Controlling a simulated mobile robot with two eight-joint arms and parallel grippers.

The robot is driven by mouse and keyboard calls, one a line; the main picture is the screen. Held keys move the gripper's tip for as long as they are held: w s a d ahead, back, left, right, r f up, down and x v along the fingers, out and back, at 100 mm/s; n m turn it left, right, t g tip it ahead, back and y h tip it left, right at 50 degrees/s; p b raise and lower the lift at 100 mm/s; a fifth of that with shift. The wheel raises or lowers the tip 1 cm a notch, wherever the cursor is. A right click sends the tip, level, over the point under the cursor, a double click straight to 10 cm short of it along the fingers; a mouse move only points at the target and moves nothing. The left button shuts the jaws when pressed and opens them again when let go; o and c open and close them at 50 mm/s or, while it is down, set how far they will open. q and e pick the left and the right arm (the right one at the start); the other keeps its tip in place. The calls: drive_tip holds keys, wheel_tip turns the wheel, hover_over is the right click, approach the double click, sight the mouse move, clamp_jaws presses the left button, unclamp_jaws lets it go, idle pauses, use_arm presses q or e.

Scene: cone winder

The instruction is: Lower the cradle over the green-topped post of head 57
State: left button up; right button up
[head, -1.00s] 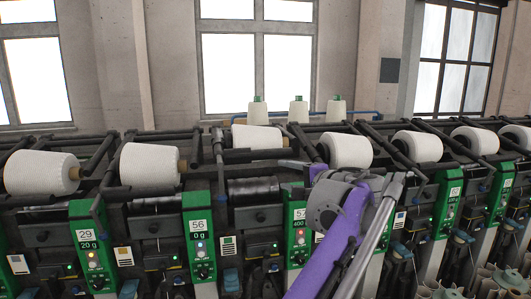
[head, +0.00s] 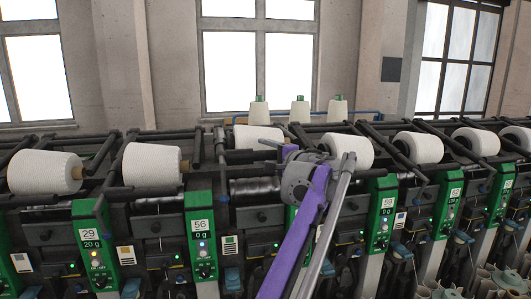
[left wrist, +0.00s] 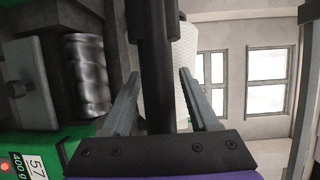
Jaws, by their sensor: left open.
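The green-topped post of head 57 shows in the left wrist view as a green panel (left wrist: 22,146) with a "57" and "400 g" label at the lower left. In the head view my purple arm hides most of it. My left gripper (left wrist: 160,85) is open, with a grey finger on each side of a dark bar (left wrist: 153,50) that looks like the cradle. I cannot tell whether the fingers touch it. In the head view the left gripper (head: 270,143) is near a white yarn cone (head: 256,138), above the machine's front. My right gripper is not in view.
Head 56 (head: 199,225) stands to the left with its green panel. Other heads with cones (head: 151,164) line both sides closely. A grooved dark drum (head: 255,186) lies below the gripper. Three cones (head: 299,111) stand upright behind the machine.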

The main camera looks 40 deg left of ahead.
use_arm(q)
drive_tip(key=shift+c, duration=0.3)
clamp_jaws()
idle(1.1)
